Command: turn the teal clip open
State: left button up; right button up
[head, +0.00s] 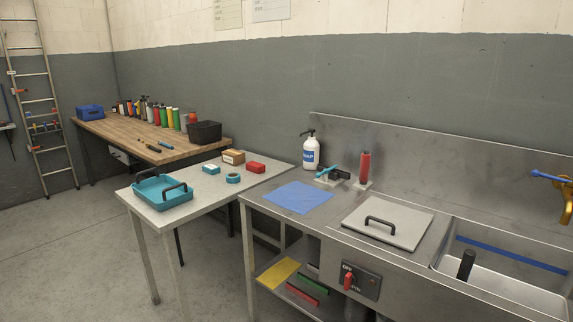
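A small teal piece (324,173), which looks like the teal clip, sits on a pale block at the back of the steel counter, right of a white bottle. A black part adjoins it on the right. It is too small to tell whether it is open or closed. Neither of my grippers shows in the head view.
Near it stand the white pump bottle (310,152) and a red cylinder (364,167). A blue cloth (298,197) and a lidded panel with a black handle (388,222) lie in front. A sink (510,285) is at right. A pale table (215,196) holds a teal tray (163,192).

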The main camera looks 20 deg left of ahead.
aim_at(318, 174)
jog(key=i+j+u, duration=0.2)
jog(key=i+u, duration=0.2)
jog(key=z, duration=0.4)
jog(key=j+z, duration=0.35)
jog(key=i+j+z, duration=0.1)
jog(key=z, duration=0.25)
jog(key=j+z, duration=0.5)
jog(key=j, duration=0.4)
jog(key=k+j+z, duration=0.2)
jog(key=j, duration=0.35)
jog(key=i, duration=0.1)
